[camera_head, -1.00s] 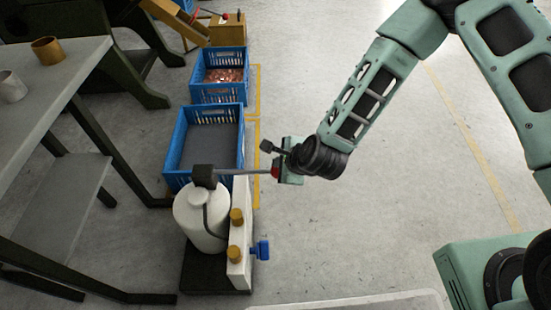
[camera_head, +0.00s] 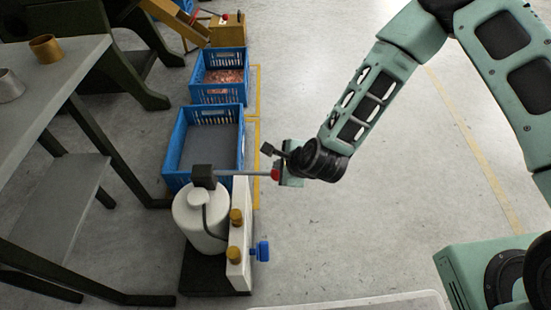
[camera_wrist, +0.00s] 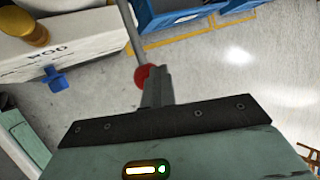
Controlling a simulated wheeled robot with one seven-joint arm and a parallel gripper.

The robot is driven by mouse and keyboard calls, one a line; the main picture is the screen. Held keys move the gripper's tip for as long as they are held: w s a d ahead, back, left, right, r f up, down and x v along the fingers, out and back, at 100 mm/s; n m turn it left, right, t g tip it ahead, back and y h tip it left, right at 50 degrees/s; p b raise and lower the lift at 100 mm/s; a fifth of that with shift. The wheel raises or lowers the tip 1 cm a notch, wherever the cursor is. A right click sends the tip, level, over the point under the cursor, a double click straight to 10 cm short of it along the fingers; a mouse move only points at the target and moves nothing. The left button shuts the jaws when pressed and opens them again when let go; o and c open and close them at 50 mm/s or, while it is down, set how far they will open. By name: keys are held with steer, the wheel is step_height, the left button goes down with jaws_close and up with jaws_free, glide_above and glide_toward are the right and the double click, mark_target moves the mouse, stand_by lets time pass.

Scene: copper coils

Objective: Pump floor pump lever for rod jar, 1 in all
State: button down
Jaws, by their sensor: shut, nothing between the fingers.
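The floor pump has a white round jar (camera_head: 197,222) on a dark base, with a black head block (camera_head: 203,176) on top. Its grey lever (camera_head: 240,173) runs nearly level to the right and ends in a red knob (camera_head: 275,174). My gripper (camera_head: 280,175) is at that end. In the wrist view my gripper (camera_wrist: 156,82) is shut, its fingers overlapping the red knob (camera_wrist: 143,76); whether they touch is unclear. The white panel (camera_wrist: 75,42) beside the jar carries dark letters that seem to read ROD, yellow knobs (camera_head: 236,216) and a blue tap (camera_head: 262,251).
A blue crate (camera_head: 172,150) with a grey bottom stands just behind the pump, and another blue crate (camera_head: 217,97) holding copper-coloured pieces is beyond it. A grey table (camera_head: 50,85) with metal cups is at left. The floor (camera_head: 400,190) to the right is open.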

steer(key=shift+d+f+b, duration=0.2)
steer(key=shift+f+b, duration=0.2)
steer(key=shift+f, duration=0.35)
stand_by(0.4)
steer(key=shift+r, duration=0.15)
stand_by(0.5)
steer(key=shift+a+r+p, duration=0.25)
steer(key=shift+r+p, duration=0.95)
steer(key=shift+r, duration=0.05)
steer(key=shift+a+r+p, duration=0.25)
steer(key=shift+r+p, duration=0.9)
steer(key=shift+r, duration=0.05)
steer(key=shift+a+r+p, duration=0.15)
steer(key=shift+r+p, duration=0.8)
steer(key=shift+r, duration=0.1)
steer(key=r+p, duration=0.4)
steer(key=r, duration=0.1)
steer(key=shift+a, duration=0.35)
